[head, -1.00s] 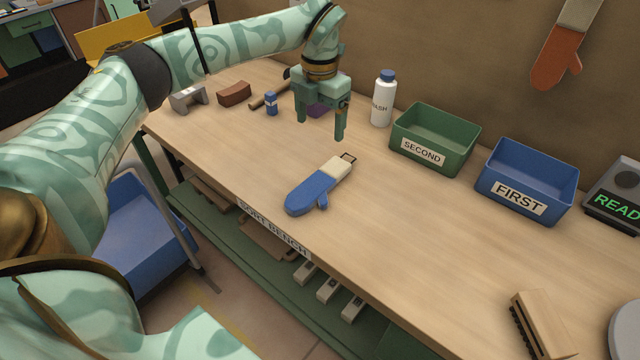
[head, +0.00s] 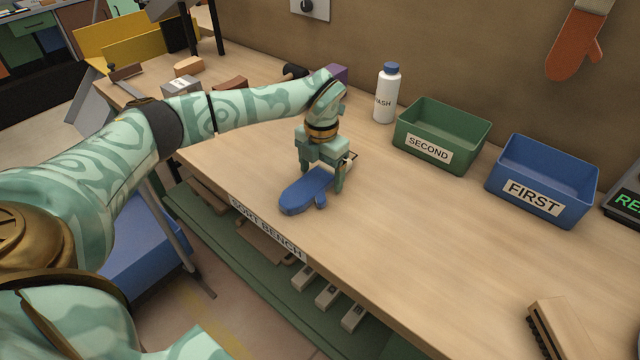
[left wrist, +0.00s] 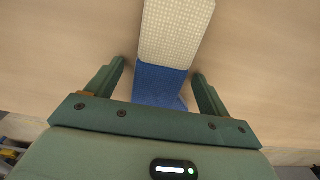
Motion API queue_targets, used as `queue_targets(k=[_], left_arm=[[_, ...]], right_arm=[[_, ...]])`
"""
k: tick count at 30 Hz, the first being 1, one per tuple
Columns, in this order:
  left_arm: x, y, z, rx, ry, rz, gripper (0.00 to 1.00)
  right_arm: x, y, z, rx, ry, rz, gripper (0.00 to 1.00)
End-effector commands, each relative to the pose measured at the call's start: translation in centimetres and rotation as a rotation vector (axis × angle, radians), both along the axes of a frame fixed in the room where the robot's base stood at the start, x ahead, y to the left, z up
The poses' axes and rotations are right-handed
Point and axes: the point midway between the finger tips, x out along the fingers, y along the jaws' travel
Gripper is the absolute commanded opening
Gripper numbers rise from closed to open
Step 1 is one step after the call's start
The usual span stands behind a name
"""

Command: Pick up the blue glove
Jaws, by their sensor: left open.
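The blue glove (head: 304,192) lies flat on the wooden bench (head: 400,240), its mitten end toward the front edge and its pale cuff toward the back. My left gripper (head: 322,180) is over the cuff end of the glove, pointing down, with its jaws open. In the left wrist view the open fingers (left wrist: 158,82) stand on either side of the glove, around where the cream cuff (left wrist: 175,35) meets the blue part (left wrist: 160,84). I cannot tell whether the fingers touch the glove. My left gripper hides part of the cuff in the head view. My right gripper is not in view.
A white bottle (head: 386,95), a green bin marked SECOND (head: 408,145) and a blue bin marked FIRST (head: 505,182) stand along the back. A brush (head: 560,335) lies at the front right. An orange mitt (head: 575,45) hangs on the wall. The bench's middle right is clear.

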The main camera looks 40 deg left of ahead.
Motion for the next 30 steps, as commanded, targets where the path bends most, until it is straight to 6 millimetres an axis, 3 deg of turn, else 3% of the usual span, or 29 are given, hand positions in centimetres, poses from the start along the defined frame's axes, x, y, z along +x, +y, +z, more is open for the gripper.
queue_targets(k=[5,11,23,30], left_arm=[[0.1,0.0,0.1,0.0,-0.004,0.0,0.8],[0.1,0.0,0.1,0.0,-0.003,0.0,0.31],[0.1,0.0,0.8,0.0,-0.004,0.0,0.3],[-0.6,-0.4,4.9,0.0,-0.01,-0.003,0.3]], right_arm=[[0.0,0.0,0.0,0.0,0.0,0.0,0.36],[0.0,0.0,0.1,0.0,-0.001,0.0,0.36],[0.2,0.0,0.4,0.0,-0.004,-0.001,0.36],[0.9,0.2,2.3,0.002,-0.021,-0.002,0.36]])
